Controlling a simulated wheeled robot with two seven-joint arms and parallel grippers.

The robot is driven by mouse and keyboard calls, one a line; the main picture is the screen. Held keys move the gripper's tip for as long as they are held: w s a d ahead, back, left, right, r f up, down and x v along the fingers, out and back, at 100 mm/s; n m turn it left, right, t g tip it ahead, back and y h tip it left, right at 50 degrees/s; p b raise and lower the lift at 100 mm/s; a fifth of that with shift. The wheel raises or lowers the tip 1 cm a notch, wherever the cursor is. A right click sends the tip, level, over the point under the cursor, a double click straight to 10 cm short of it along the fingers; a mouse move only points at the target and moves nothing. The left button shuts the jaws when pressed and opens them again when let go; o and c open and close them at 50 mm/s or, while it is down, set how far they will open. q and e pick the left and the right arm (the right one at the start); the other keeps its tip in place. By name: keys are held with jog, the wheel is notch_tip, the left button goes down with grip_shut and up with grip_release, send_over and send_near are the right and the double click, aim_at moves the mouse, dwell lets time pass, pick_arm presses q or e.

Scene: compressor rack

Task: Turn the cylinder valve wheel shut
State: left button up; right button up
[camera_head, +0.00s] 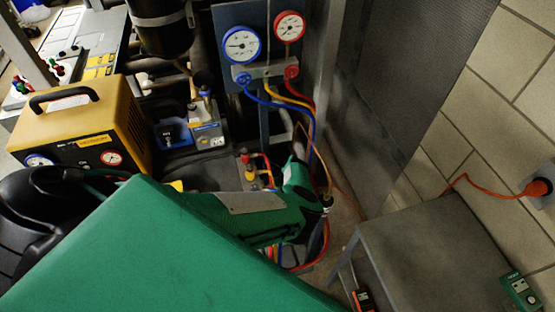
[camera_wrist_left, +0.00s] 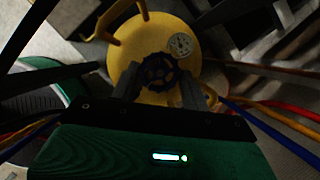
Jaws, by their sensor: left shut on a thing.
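The dark blue valve wheel (camera_wrist_left: 159,72) shows in the left wrist view, on top of a yellow cylinder (camera_wrist_left: 145,35). My left gripper (camera_wrist_left: 158,82) has one grey finger on each side of the wheel and is shut on it. In the head view my green left arm reaches in from the lower left and hides the wheel and the cylinder. My right gripper is not in view.
A gauge manifold (camera_head: 262,72) with blue, yellow and red hoses hangs behind my arm. A yellow recovery machine (camera_head: 85,130) stands at left. Hoses run close around the cylinder.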

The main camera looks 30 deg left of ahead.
pick_arm(q)
jog(key=shift+s+m+p, duration=0.1)
jog(key=shift+m+p, duration=0.25)
jog(key=shift+m, duration=0.25)
jog(key=shift+t, duration=0.3)
jog(key=o, duration=1)
